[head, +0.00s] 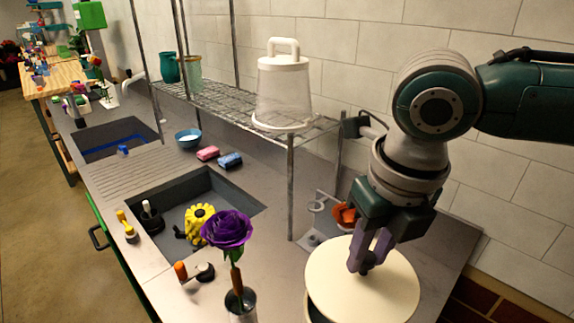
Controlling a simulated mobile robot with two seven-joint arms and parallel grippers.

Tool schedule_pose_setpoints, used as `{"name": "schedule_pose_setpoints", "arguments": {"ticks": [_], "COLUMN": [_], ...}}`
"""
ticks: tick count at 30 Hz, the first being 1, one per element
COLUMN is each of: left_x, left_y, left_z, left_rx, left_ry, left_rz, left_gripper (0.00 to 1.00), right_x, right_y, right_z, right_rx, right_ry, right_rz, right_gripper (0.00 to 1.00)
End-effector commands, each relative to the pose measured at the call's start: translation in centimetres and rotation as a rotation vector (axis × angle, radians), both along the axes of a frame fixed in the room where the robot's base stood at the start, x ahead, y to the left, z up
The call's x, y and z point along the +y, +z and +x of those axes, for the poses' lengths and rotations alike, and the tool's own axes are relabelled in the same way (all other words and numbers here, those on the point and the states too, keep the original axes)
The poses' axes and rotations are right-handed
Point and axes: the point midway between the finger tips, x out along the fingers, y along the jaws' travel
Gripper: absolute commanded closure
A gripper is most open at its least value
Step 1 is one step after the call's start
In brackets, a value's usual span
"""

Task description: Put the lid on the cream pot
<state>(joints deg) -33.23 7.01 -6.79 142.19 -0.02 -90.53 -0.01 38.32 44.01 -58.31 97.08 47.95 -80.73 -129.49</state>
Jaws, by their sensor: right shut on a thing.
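A round, flat cream lid (345,291) is at the bottom right of the head view. My right gripper (364,262) comes down from above with its fingers shut at the lid's middle. The fingers hide the part of the lid that they grip. A small piece of the cream pot (310,312) shows under the lid's lower left edge; the lid hides the rest, and the frame cuts it off. The lid lies over the pot, looking roughly level. I cannot tell whether it rests on the rim or hangs slightly above. My left gripper is not in view.
A purple flower stands in a metal vase (241,303) left of the lid. A wire shelf (222,101) with a clear lidded container (283,88) stands behind. A dark sink (180,205) holds a yellow flower-shaped item (200,224). An orange object (345,215) sits behind the lid.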

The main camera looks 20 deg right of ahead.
Motion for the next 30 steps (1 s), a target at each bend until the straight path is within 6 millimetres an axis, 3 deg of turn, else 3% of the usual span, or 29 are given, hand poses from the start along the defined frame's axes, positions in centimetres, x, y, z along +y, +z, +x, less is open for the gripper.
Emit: {"name": "schedule_pose_setpoints", "arguments": {"ticks": [2, 8, 22, 30], "left_x": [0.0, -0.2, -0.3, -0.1], "left_y": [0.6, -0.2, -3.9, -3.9], "left_z": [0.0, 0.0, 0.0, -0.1], "left_rx": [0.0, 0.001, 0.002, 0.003], "left_ry": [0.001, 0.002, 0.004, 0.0], "left_rz": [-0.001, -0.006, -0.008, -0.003], "left_gripper": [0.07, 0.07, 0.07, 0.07], "right_x": [0.1, 0.1, 0.1, 0.1], "right_y": [0.2, -0.6, -3.5, -4.2], "right_z": [-0.2, -0.3, -0.3, -0.2], "right_rx": [0.0, -0.002, -0.002, -0.001], "right_ry": [0.001, 0.002, 0.003, 0.002], "right_rz": [0.002, 0.001, 0.001, 0.002], "right_gripper": [1.0, 1.0, 1.0, 1.0]}}
